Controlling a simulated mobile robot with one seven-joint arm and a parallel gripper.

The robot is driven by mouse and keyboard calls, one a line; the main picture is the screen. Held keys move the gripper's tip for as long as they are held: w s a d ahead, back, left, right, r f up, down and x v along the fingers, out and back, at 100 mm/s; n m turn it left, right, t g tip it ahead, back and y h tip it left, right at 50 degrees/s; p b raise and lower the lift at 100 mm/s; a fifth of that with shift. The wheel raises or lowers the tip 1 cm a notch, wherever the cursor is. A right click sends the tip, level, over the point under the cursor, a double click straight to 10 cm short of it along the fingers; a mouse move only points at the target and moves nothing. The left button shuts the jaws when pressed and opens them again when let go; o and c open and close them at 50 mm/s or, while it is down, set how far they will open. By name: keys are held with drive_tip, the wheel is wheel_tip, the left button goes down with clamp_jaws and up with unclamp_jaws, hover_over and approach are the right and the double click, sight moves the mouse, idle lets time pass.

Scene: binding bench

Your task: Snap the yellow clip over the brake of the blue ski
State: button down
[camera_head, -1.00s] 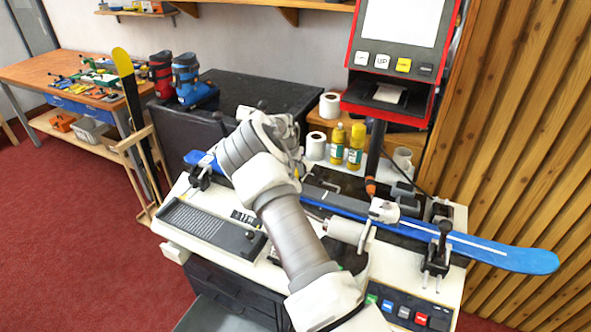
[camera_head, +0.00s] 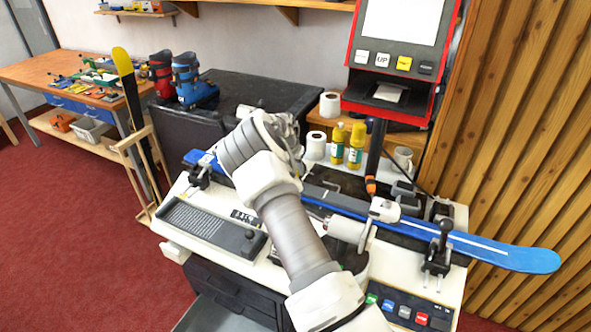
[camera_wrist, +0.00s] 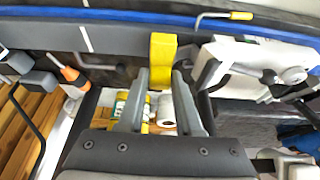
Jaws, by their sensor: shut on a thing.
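My gripper (camera_wrist: 161,78) is shut on the yellow clip (camera_wrist: 162,58), an upright block at its fingertips in the wrist view. The clip's upper end is close to the edge of the blue ski (camera_wrist: 135,16); I cannot tell if they touch. A bent grey rod with a yellow tip (camera_wrist: 226,16) lies against the ski, right of the clip. A white binding part (camera_wrist: 255,55) is further right. In the head view the blue ski (camera_head: 495,252) lies clamped along the bench, with a white binding piece (camera_head: 384,209) on it. My arm hides the clip there.
A black clamp with a lever (camera_head: 440,250) stands at the ski's right part, another (camera_head: 200,175) at its left. Yellow bottles (camera_head: 356,147) and white rolls (camera_head: 316,146) stand behind. A red-framed screen machine (camera_head: 392,105) rises at the back. A keyboard (camera_head: 212,222) lies in front.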

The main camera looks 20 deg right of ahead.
drive_tip(key=shift+f+b, duration=1)
drive_tip(key=shift+f, duration=0.3)
